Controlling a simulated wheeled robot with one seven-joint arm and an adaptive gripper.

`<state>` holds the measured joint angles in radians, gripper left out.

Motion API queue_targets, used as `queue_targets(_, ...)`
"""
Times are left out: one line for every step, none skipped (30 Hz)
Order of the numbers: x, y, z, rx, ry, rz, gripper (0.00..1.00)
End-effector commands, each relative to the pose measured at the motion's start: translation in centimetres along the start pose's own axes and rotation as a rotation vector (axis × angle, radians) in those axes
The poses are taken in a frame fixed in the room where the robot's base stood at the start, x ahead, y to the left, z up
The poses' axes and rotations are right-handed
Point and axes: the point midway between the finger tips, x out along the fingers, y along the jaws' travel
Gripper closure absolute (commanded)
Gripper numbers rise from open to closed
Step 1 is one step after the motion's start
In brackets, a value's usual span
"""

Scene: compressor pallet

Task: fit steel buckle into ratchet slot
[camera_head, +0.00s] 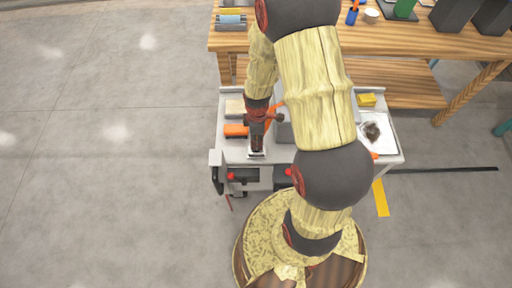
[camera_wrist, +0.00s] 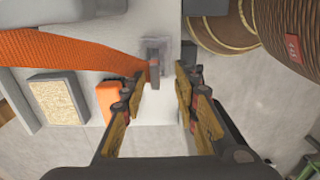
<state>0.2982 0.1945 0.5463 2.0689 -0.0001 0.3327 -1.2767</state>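In the wrist view a small grey steel buckle (camera_wrist: 153,72) is at the end of a wide orange strap (camera_wrist: 75,52). It stands at a grey plate on the pale surface, which may be the ratchet (camera_wrist: 170,46). I cannot tell whether the buckle is in a slot. My gripper (camera_wrist: 160,84) is open, its fingers on either side of the buckle, with the left fingertip nearer. A clear gap shows on the right side. In the head view my gripper (camera_head: 257,148) points down at the cart's front edge, and my arm hides much of the cart.
The pale cart top (camera_head: 228,151) holds an orange block (camera_head: 236,130), a beige pad (camera_head: 235,107), a yellow block (camera_head: 367,100) and a white tray (camera_head: 384,144). A wooden workbench (camera_head: 400,45) stands behind. The floor at left is clear.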

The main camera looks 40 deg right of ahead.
Motion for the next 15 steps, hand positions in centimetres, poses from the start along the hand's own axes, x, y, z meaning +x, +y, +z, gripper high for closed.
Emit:
queue_targets(0.4,0.1,0.0,0.0,0.0,0.0,0.7)
queue_targets(0.6,0.1,0.0,0.001,0.0,0.0,0.7)
queue_targets(0.9,0.2,0.0,0.001,0.0,0.0,0.7)
queue_targets(1.3,0.3,-0.1,0.001,0.0,0.0,0.7)
queue_targets(1.7,0.3,-0.1,0.001,0.0,-0.001,0.7)
queue_targets(2.3,0.5,-0.1,0.001,0.0,-0.001,0.7)
queue_targets(2.8,0.6,-0.1,0.001,0.0,0.0,0.7)
queue_targets(3.2,0.8,-0.1,0.001,0.0,0.0,0.7)
queue_targets(3.9,0.8,-0.1,0.001,0.0,-0.001,0.7)
queue_targets(4.3,0.8,-0.1,0.002,-0.001,-0.001,0.7)
queue_targets(4.6,0.7,-0.1,0.001,-0.001,-0.001,0.7)
queue_targets(5.0,0.8,-0.1,0.002,0.0,0.0,0.7)
queue_targets(5.1,0.8,-0.1,0.002,0.0,0.0,0.7)
queue_targets(5.2,0.8,-0.1,0.002,0.0,0.001,0.7)
queue_targets(5.2,0.8,-0.1,0.002,0.0,0.002,0.7)
